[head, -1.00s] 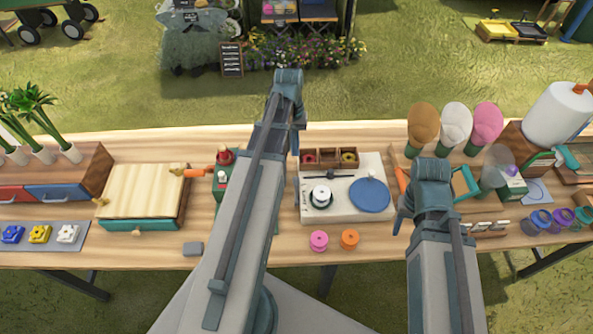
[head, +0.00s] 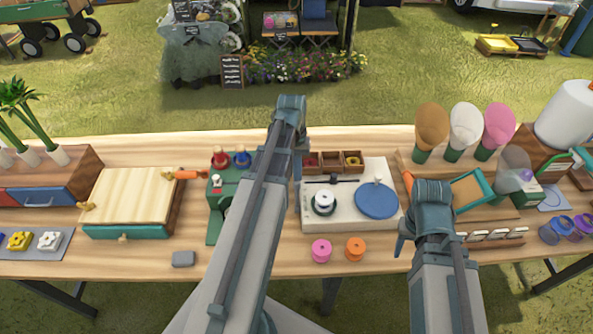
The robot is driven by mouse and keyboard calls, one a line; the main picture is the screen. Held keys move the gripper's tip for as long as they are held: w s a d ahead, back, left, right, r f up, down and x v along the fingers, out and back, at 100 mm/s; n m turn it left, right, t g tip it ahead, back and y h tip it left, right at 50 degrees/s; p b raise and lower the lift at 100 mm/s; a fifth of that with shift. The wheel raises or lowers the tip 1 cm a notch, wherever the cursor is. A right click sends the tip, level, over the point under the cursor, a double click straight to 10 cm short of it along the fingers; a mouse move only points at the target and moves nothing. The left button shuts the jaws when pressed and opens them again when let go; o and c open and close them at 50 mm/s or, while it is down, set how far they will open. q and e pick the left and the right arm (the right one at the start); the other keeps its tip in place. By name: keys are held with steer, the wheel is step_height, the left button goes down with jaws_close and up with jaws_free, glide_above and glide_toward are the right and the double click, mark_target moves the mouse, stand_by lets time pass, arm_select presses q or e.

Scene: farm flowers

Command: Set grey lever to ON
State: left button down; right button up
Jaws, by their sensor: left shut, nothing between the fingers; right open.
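A green box (head: 215,206) stands left of my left arm, with a red knob (head: 220,159) and a blue knob (head: 241,158) at its back. A small pale lever-like part (head: 217,181) sits on its top; I cannot tell whether this is the grey lever or how it is set. My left arm hides the box's right side. My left gripper (head: 297,168) is shut and empty, seen edge-on beside the pale turntable board (head: 338,217). My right gripper (head: 402,243) is open, low beside its wrist, right of that board. Its fingers are mostly hidden.
A wooden-topped box (head: 130,200) stands left of the green box. A grey block (head: 183,259), a pink spool (head: 321,250) and an orange spool (head: 355,248) lie near the front edge. Cones (head: 465,127) and a paper roll (head: 566,115) stand at the right.

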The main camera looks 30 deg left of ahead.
arm_select(q)
steer(key=shift+f, duration=0.55)
arm_select(e)
steer(key=shift+f, duration=0.55)
arm_select(q)
steer(key=shift+s+d+r, duration=0.1)
steer(key=shift+s, duration=0.05)
arm_select(e)
steer(key=shift+r, duration=0.15)
